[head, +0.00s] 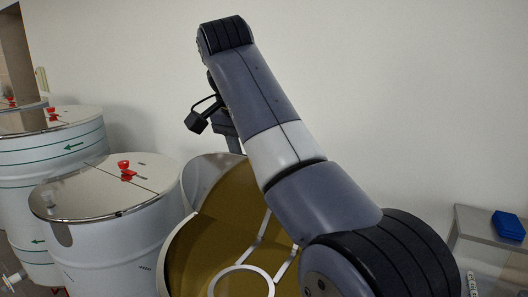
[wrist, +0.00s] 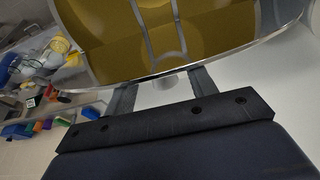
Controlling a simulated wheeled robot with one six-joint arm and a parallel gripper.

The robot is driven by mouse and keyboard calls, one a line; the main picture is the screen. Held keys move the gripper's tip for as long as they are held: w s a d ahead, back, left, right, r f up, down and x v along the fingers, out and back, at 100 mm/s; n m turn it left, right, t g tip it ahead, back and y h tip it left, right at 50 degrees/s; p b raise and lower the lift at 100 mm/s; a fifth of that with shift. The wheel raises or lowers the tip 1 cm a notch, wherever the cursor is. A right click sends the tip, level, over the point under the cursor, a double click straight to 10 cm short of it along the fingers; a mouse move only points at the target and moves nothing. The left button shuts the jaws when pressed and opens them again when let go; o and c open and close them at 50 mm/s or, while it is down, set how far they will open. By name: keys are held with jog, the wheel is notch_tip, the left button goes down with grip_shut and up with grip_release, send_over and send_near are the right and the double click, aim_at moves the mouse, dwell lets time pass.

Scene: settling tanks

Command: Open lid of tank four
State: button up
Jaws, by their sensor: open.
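A large round tank (head: 176,250) stands open in the middle of the head view, with brown contents and a pale ring-and-bar frame inside. A pale curved panel (head: 203,176) stands up at its back left; I cannot tell if it is a lid half or the wall. My gripper (wrist: 163,86) is open in the wrist view, its two dark fingers apart just outside the tank's metal rim (wrist: 180,70). A small pale stub (wrist: 168,82) shows between the fingers, not gripped. In the head view the fingers are mostly hidden by my arm. No tank number is readable.
A closed tank (head: 100,245) with a red lid handle (head: 125,169) stands at left. Another closed tank (head: 60,150) with green arrows is behind it. A grey cabinet (head: 490,225) with a blue box (head: 508,225) is at right. Colourful clutter (wrist: 45,125) shows in the wrist view.

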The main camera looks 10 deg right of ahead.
jog(key=s+a, duration=0.4)
jog(key=s, duration=0.2)
jog(key=shift+s+a, duration=0.15)
jog(key=shift+a, duration=0.1)
jog(key=shift+f, duration=0.1)
jog(key=shift+c, duration=0.5)
